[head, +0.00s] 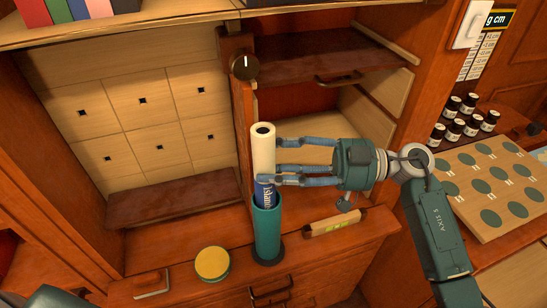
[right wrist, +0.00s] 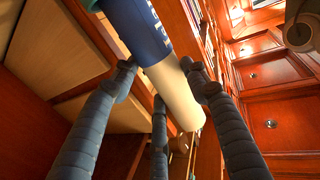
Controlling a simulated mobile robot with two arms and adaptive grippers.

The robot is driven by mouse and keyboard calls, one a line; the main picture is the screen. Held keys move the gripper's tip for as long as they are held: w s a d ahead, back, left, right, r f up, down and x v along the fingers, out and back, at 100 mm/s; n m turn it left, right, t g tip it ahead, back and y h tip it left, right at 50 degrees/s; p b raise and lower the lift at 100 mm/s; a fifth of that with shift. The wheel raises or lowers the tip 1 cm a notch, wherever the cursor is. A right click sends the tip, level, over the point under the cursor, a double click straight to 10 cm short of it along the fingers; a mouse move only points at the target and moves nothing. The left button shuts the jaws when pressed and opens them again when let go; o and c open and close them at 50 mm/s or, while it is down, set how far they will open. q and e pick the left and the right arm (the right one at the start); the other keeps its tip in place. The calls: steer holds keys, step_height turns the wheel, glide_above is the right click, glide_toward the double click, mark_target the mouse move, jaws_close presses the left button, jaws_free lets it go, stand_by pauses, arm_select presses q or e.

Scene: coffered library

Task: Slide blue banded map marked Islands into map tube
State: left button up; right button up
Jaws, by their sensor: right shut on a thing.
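The rolled map (head: 263,147) is cream-white with a blue band lettered "Islan...", the rest of the word hidden. It stands upright with its lower end inside the mouth of the teal map tube (head: 267,232); its upper part, including some of the band, sticks out. My right gripper (head: 274,165) comes in from the right and is shut on the map above the tube's rim. In the right wrist view the fingers (right wrist: 158,80) are around the map's white part (right wrist: 172,90), with the blue band (right wrist: 138,28) beyond. My left gripper is not in view.
The tube stands on a wooden desk ledge (head: 185,278). A round yellow-topped tin (head: 212,263) is to its left and a small wooden level-like bar (head: 335,223) to its right. A divider with a black knob (head: 245,67) rises behind. Several ink bottles (head: 463,120) stand far right.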

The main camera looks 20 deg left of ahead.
steer(key=o, duration=1.3)
steer(key=shift+d+f, duration=0.1)
steer(key=v, duration=1.2)
